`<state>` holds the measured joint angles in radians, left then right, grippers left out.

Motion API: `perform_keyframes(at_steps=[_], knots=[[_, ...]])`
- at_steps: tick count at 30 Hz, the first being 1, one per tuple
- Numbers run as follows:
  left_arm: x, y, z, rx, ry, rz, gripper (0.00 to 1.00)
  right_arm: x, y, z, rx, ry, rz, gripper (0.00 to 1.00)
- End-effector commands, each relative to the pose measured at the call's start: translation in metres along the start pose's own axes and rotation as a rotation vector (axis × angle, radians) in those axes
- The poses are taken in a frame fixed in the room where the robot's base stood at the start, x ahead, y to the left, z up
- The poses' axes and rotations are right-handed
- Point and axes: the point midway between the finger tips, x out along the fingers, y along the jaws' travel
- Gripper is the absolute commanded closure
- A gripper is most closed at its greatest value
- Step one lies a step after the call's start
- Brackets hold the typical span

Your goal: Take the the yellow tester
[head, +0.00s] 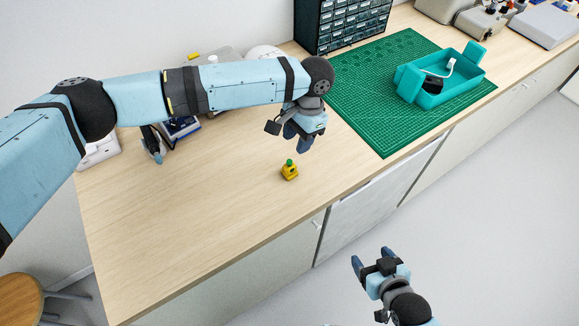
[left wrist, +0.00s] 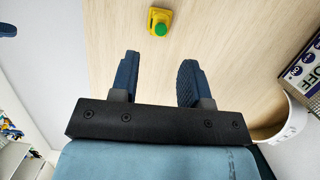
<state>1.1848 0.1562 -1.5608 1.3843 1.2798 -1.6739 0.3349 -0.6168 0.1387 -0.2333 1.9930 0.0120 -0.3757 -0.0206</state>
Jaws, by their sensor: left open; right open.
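The yellow tester (head: 290,172) is a small yellow block with a green knob on top, standing on the bare wooden bench near its front edge. My left gripper (head: 300,147) is open and empty, above the bench and just behind the tester in the head view. In the left wrist view the tester (left wrist: 160,22) shows at the top, beyond and roughly between the two spread blue fingers (left wrist: 158,72), apart from them. My right gripper (head: 372,258) is open and empty, off the bench over the floor in front of it.
A green cutting mat (head: 375,125) holds a teal tray (head: 440,96) with a dark item and white cable inside. A drawer cabinet (head: 340,25) stands behind. A blue box (head: 181,130) sits at the back left. The wood around the tester is clear.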

Motion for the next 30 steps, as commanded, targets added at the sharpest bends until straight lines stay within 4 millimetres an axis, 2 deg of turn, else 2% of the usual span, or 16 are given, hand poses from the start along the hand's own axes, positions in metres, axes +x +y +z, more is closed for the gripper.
perform_keyframes(at_steps=[1,12,21,29,30], knots=[[0.011,-0.001,-0.001,0.0,0.0,-0.001,0.57,0.006,-0.001,0.009,0.001,-0.001,-0.002,0.27],[0.066,0.0,-0.002,0.0,0.002,-0.001,0.57,0.036,-0.002,0.054,0.001,-0.002,-0.005,0.27],[0.086,0.0,-0.001,0.0,0.003,0.001,0.57,0.034,0.001,0.049,0.0,0.001,0.0,0.27],[0.087,0.0,-0.001,0.0,0.003,0.001,0.57,0.033,0.002,0.046,0.0,0.007,0.0,0.27],[0.087,0.0,-0.001,0.0,0.003,0.001,0.61,0.033,0.002,0.046,0.0,0.007,0.0,0.27]])
